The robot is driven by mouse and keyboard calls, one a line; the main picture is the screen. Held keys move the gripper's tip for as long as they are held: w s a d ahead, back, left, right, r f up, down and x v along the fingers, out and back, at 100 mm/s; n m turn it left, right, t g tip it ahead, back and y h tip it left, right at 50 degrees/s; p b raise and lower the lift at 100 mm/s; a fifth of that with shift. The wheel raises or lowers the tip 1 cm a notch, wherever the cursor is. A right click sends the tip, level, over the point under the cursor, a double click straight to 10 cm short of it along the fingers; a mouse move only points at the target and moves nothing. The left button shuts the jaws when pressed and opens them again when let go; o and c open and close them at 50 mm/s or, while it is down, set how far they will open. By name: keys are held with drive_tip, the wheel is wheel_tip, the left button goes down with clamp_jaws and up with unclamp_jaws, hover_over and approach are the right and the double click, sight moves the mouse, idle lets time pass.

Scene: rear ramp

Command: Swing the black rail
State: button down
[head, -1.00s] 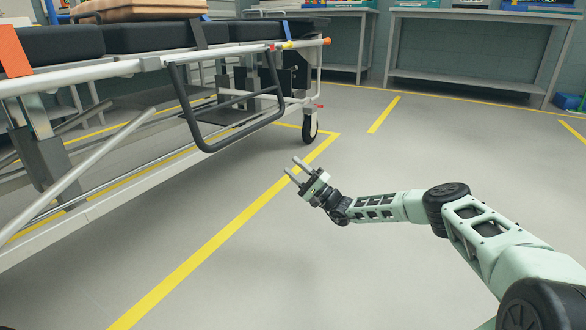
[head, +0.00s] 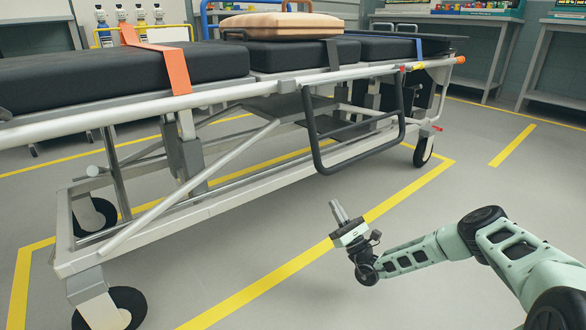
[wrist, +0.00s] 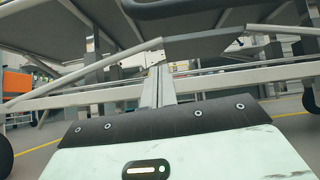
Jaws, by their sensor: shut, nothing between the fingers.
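The black rail (head: 345,158) is a U-shaped side rail hanging below the near edge of the stretcher (head: 270,90) in the head view. Its lower bar also shows at the top of the wrist view (wrist: 185,8). My gripper (head: 338,210) is below the rail and apart from it, over the floor beside the yellow line. Its fingers point up and toward the stretcher. They are shut together and empty, and they also show in the wrist view (wrist: 160,75).
A tan case (head: 280,25) lies on the stretcher's black mattress (head: 200,65), with an orange strap (head: 160,50) to its left. A caster wheel (head: 424,152) stands at the stretcher's right end. Grey benches (head: 485,45) stand at the back.

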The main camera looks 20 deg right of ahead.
drive_tip(key=a+b+x, duration=0.1)
drive_tip(key=x, duration=0.9)
drive_tip(key=shift+m, duration=0.4)
drive_tip(key=shift+s+d+r+p, duration=0.25)
drive_tip(key=shift+s+r+p, duration=0.1)
drive_tip(key=shift+s+p, duration=0.2)
drive_tip(key=shift+s+d+r+p, duration=0.25)
drive_tip(key=shift+s+r+p, duration=0.15)
drive_tip(key=shift+s, duration=0.15)
drive_tip(key=shift+s+d+r+p, duration=0.25)
drive_tip(key=shift+s+r+p, duration=0.05)
drive_tip(key=shift+s+p, duration=0.25)
drive_tip(key=p, duration=0.1)
drive_tip(key=s+p, duration=0.1)
drive_tip(key=p, duration=0.1)
drive_tip(key=s+p, duration=0.1)
drive_tip(key=p, duration=0.1)
drive_tip(key=shift+s+d+r+g, duration=0.1)
drive_tip(key=shift+d+r+g, duration=0.25)
drive_tip(key=shift+d+g, duration=0.05)
